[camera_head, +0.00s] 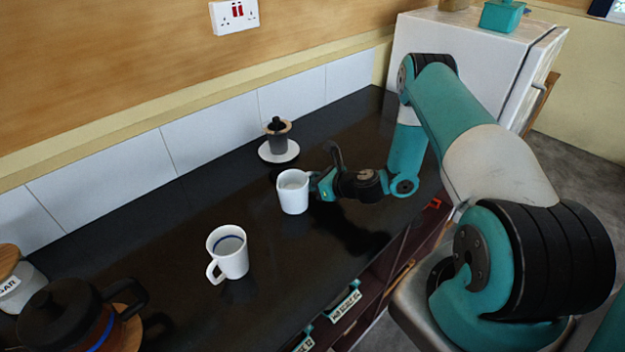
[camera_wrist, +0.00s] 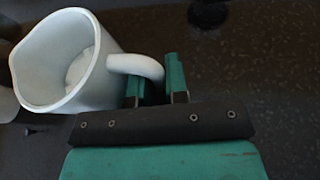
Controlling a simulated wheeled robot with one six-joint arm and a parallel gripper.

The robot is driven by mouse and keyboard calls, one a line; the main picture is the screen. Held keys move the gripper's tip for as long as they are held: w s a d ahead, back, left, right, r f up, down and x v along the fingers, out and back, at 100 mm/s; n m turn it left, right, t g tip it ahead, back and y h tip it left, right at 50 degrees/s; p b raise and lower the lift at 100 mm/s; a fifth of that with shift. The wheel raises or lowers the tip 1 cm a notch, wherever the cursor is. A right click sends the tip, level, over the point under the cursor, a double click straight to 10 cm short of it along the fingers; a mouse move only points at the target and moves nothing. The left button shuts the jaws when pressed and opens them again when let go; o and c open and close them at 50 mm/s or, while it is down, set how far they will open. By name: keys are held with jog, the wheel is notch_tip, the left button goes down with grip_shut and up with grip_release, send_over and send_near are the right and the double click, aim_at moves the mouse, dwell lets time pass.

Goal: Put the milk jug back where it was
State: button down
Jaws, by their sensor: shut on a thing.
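The white milk jug (camera_head: 293,192) is at the middle of the dark counter, upright in the head view. In the wrist view the jug (camera_wrist: 62,62) shows its open mouth and pale contents at the left. My gripper (camera_head: 315,183) comes in from the right and is shut on the jug's handle. In the wrist view the handle lies between the two green fingers of my gripper (camera_wrist: 156,80). I cannot tell whether the jug's base touches the counter (camera_head: 180,215).
A white saucer (camera_head: 279,152) with a dark lidded pot (camera_head: 277,135) stands behind the jug. A white mug (camera_head: 229,252) is at front left. A coffee pot (camera_head: 70,318) and a sugar jar (camera_head: 17,280) are at far left. A white fridge (camera_head: 480,50) stands at back right.

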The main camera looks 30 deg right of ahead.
jog(key=c, duration=1.6)
grip_release()
jog(key=shift+f, duration=0.2)
jog(key=o, duration=0.5)
jog(key=shift+r, duration=0.1)
jog(key=shift+r, duration=0.1)
